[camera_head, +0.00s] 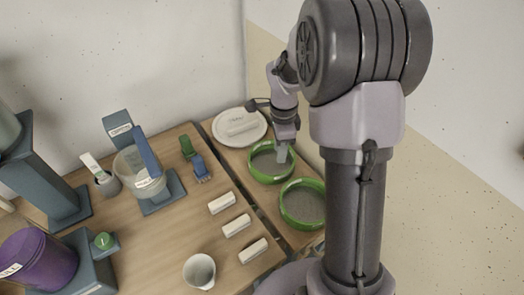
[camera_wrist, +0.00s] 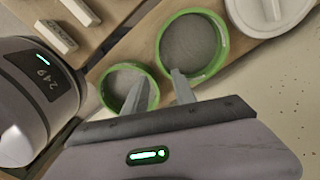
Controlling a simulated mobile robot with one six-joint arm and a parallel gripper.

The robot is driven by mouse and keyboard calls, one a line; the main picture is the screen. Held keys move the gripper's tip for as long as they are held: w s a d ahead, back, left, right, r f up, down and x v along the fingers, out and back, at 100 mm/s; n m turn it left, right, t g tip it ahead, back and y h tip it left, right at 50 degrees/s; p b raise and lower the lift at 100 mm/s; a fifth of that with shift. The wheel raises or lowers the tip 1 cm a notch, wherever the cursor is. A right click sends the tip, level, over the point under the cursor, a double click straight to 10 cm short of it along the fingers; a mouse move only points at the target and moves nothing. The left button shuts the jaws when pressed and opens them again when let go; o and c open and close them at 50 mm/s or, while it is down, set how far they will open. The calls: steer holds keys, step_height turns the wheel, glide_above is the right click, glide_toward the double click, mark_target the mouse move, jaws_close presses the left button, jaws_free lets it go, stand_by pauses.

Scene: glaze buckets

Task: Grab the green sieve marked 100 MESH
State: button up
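Two round green sieves with grey mesh lie on the wooden surface. The farther sieve (camera_head: 265,166) is beside a white lid, and in the wrist view it is the larger one (camera_wrist: 193,46). The nearer sieve (camera_head: 303,206) also shows in the wrist view (camera_wrist: 121,84), partly behind a finger. I cannot read a mesh marking on either. My gripper (camera_head: 283,154) appears over the farther sieve in the head view. In the wrist view its fingers (camera_wrist: 160,75) are apart, with nothing between them, and their tips appear near the facing rims of both sieves. Contact cannot be told.
A round white lid (camera_head: 240,128) is behind the farther sieve. Several white blocks (camera_head: 236,226) and a white cup (camera_head: 199,271) stand left of the sieves. A clear bucket (camera_head: 139,176), blue and green brushes (camera_head: 200,168) and a purple bucket (camera_head: 38,259) are farther left.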

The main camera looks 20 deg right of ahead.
mark_target(276, 174)
step_height(276, 174, down, 8)
steer(key=b, duration=0.3)
steer(key=shift+s+f, duration=0.1)
steer(key=shift+f, duration=0.1)
steer(key=f+b, duration=0.2)
steer(key=f, duration=0.1)
steer(key=f+b, duration=0.1)
steer(key=f, duration=0.1)
steer(key=shift+w+a+f, duration=0.2)
steer(key=shift+w, duration=0.1)
steer(key=shift+r, duration=0.15)
steer(key=shift+c, duration=0.6)
jaws_close()
